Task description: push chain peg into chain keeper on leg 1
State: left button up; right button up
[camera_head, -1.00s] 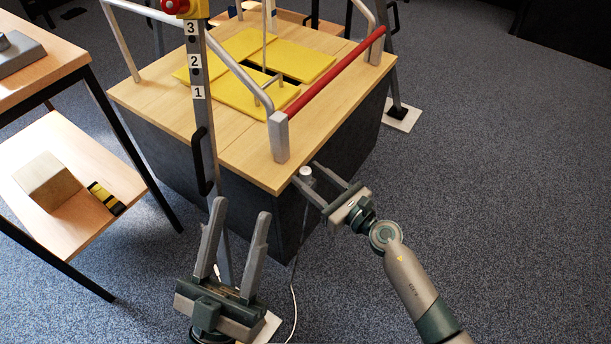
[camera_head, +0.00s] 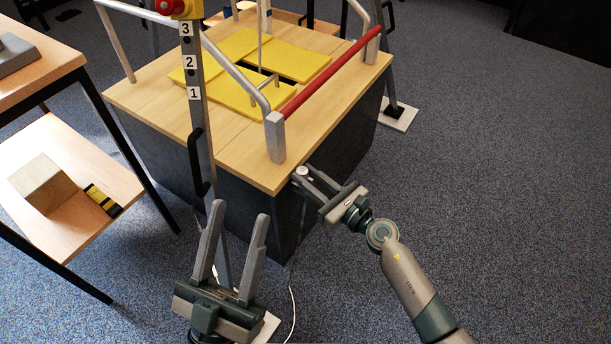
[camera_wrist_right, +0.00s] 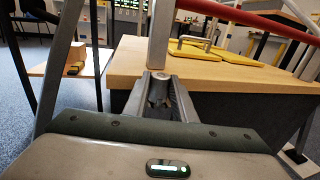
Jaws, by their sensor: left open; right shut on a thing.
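My right gripper (camera_head: 312,182) is beside the front corner of the wooden platform. It is shut on a small pale round-topped piece (camera_head: 302,171); I cannot tell for sure that this is the chain peg. In the right wrist view a grey metal cylinder (camera_wrist_right: 158,92) sits between the fingers. The numbered grey leg (camera_head: 204,125) stands at the platform's near left side and passes down behind my left gripper (camera_head: 239,210). That gripper is open, with nothing visible held. I cannot make out the chain keeper; the lower leg is partly hidden by my left gripper.
The wooden platform (camera_head: 232,152) carries yellow panels (camera_head: 297,61) and a red rail (camera_head: 331,72). A black handle (camera_head: 195,160) juts from the leg. A white cord (camera_head: 292,300) hangs to the floor. A shelved table (camera_head: 90,195) stands left. The carpet at right is clear.

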jog(key=shift+r, duration=0.15)
jog(key=shift+r, duration=0.15)
notch_tip(320, 180, up, 2)
jog(key=shift+p, duration=0.95)
pick_arm(q)
notch_tip(320, 180, down, 8)
jog(key=w+d+g+y+p, duration=0.1)
jog(key=w+g+y+p, duration=0.15)
jog(key=g, duration=0.35)
jog(key=s+a+f+g+y+p, duration=0.1)
jog(key=s+a+f+g+p, duration=0.1)
jog(key=f+g, duration=0.3)
jog(key=s+a+f+g+y+p, duration=0.2)
jog(key=f+g, duration=0.3)
jog(key=f, duration=0.6)
jog(key=shift+s+a+f+n+g, duration=0.3)
jog(key=shift+s+a, duration=0.2)
jog(key=shift+s, duration=0.05)
pick_arm(e)
jog(key=s+d+r, duration=0.3)
jog(key=s+r, duration=0.5)
jog(key=s, duration=0.3)
jog(key=shift+d+r, duration=0.25)
jog(key=shift+d, duration=0.1)
